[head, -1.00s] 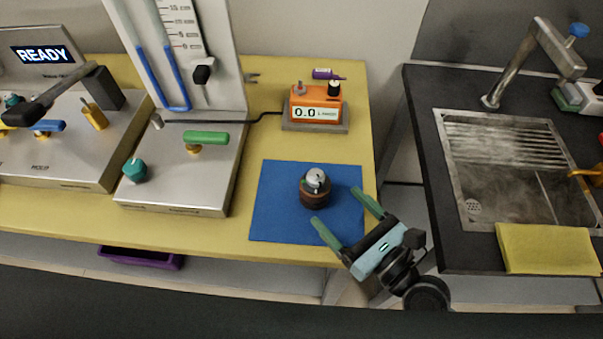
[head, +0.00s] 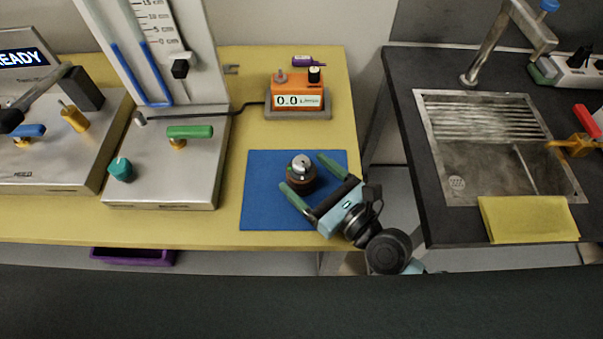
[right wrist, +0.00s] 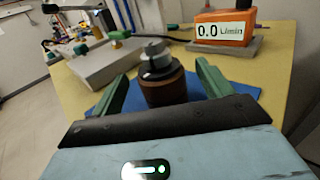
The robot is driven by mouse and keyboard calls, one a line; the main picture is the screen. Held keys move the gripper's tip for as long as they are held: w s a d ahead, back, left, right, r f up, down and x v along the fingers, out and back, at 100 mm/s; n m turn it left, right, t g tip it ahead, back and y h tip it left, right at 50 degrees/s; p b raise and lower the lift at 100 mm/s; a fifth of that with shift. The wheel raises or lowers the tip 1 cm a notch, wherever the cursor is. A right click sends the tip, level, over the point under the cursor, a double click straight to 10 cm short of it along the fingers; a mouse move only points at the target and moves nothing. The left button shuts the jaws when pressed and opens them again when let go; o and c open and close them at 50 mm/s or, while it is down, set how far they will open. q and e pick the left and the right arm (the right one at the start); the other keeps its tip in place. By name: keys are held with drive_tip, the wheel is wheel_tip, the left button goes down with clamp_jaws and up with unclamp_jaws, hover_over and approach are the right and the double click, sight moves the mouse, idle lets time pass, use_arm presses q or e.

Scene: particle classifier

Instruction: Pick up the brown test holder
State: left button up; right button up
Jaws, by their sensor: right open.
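The brown test holder (head: 301,180) is a short round brown piece with a silver-grey top. It stands upright on the blue mat (head: 262,212) on the yellow table. My right gripper (head: 308,175) is open, with its two green fingers on either side of the holder. In the right wrist view the holder (right wrist: 163,85) sits between the fingertips (right wrist: 165,80), with a visible gap on each side. The far side of the holder is hidden. My left gripper is not in view.
An orange flow meter (head: 298,98) reading 0.0 stands behind the mat. A metal panel with a green handle (head: 190,132) is to the left. A dark counter with a sink (head: 490,150) and a yellow cloth (head: 528,218) is to the right, beyond a gap.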

drive_tip(key=shift+x, duration=1.3)
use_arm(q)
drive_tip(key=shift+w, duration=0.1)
use_arm(e)
drive_tip(key=shift+c, duration=0.5)
